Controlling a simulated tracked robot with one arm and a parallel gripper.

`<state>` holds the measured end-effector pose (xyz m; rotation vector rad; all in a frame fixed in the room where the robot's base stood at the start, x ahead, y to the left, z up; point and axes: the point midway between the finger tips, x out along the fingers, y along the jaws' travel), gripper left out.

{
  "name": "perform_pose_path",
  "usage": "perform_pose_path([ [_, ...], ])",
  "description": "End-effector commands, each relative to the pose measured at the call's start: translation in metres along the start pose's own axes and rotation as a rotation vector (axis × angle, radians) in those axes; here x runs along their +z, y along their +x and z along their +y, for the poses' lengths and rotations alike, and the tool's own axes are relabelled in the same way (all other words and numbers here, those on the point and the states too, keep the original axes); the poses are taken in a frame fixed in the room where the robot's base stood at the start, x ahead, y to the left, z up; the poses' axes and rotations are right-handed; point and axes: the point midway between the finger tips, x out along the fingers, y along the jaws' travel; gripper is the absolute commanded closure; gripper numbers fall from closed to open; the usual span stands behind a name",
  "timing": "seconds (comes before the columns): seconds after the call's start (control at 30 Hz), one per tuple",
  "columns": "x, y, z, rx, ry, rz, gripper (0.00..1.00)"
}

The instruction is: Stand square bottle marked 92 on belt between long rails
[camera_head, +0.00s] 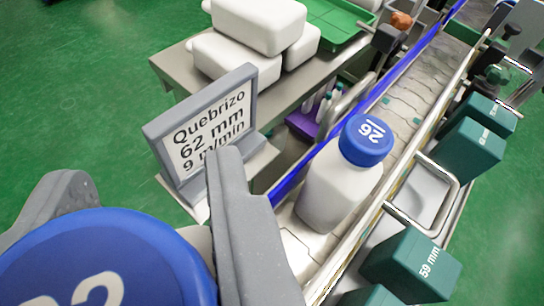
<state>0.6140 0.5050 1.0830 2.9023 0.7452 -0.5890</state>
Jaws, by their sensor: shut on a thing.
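My gripper (150,175) is at the lower left, its two grey fingers on either side of a bottle with a large blue cap (110,262). It is shut on this bottle. The cap fills the corner and is cut off by the frame; its digits show only in part and end in a 2. Another white bottle (332,192) with a blue cap stands upright on the belt (400,98), between the blue-edged rail (408,62) and the metal rail (402,168). Its cap reads as 26, or 92 upside down. The held bottle's base is hidden.
A sign (205,130) reading Quebrizo, 62 mm, 9 m/min stands left of the belt. White blocks (258,24) and a green tray (335,22) lie on a table behind it. Dark green boxes (412,262), one marked 59 mm, and a metal tray (420,192) line the right side.

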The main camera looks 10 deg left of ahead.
Motion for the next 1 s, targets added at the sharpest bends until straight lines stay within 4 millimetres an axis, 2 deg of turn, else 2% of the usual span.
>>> perform_pose_path([
  [0.17, 0.002, 0.003, 0.004, 0.007, 0.004, 0.001, 1.00],
  [0.5, 0.048, 0.025, 0.013, 0.018, 0.008, 0.000, 1.00],
  [0.77, 0.064, 0.031, 0.014, 0.018, 0.008, 0.001, 1.00],
  [1.0, 0.090, 0.042, 0.014, 0.018, 0.008, 0.001, 1.00],
])
